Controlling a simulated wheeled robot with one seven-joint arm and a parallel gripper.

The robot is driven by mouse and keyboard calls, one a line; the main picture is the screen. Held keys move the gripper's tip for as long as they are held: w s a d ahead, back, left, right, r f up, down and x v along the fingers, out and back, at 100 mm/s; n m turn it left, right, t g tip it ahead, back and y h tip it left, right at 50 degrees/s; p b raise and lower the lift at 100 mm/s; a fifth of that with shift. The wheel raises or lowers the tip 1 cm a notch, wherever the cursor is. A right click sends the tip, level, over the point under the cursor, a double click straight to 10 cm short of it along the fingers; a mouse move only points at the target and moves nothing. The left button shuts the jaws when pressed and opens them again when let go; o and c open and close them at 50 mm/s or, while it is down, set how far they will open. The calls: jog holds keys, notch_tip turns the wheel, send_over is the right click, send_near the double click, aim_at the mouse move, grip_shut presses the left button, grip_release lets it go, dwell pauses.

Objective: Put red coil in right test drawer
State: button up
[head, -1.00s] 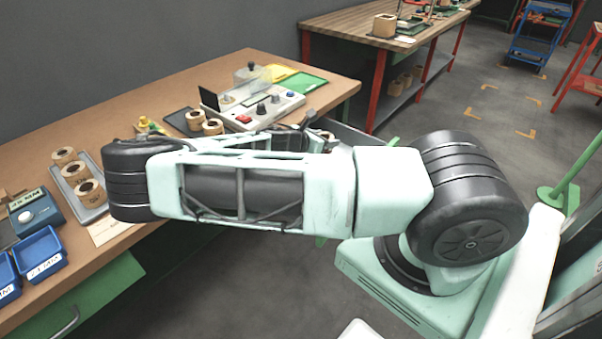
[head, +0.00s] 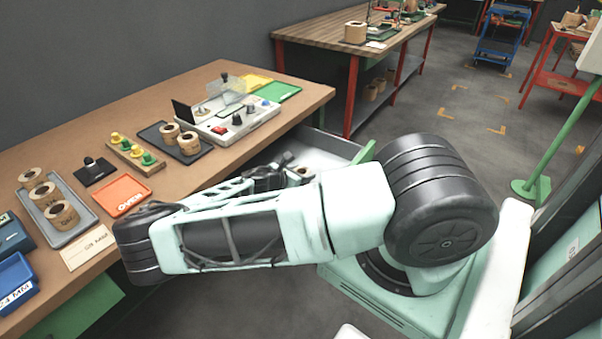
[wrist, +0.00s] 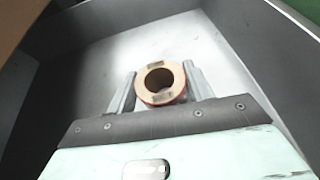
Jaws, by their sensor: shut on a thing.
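In the wrist view, my gripper (wrist: 160,88) is shut on a copper-toned ring coil (wrist: 143,90), one finger on each side of it. Small dark labels show on its rim. The coil is inside an open metal drawer (wrist: 95,52), over its bare floor; I cannot tell whether it touches the floor. In the head view, the drawer (head: 318,142) is pulled out at the right end of the workbench. My gripper (head: 290,172) is at the drawer and mostly hidden behind my arm, with a bit of the coil (head: 305,172) showing.
A tester box (head: 230,122) stands on the bench (head: 190,92) beside the drawer. Two coils rest on a dark tray (head: 160,134). A grey tray (head: 82,222) holds more coils. A red tray (head: 122,194) is empty. Drawer walls surround my gripper.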

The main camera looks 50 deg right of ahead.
jog(key=o, duration=1.1)
jog(key=shift+a, duration=0.15)
jog(key=v, duration=0.7)
jog(key=shift+a+r+b, duration=0.1)
jog(key=shift+a+b, duration=0.05)
jog(key=shift+b, duration=0.2)
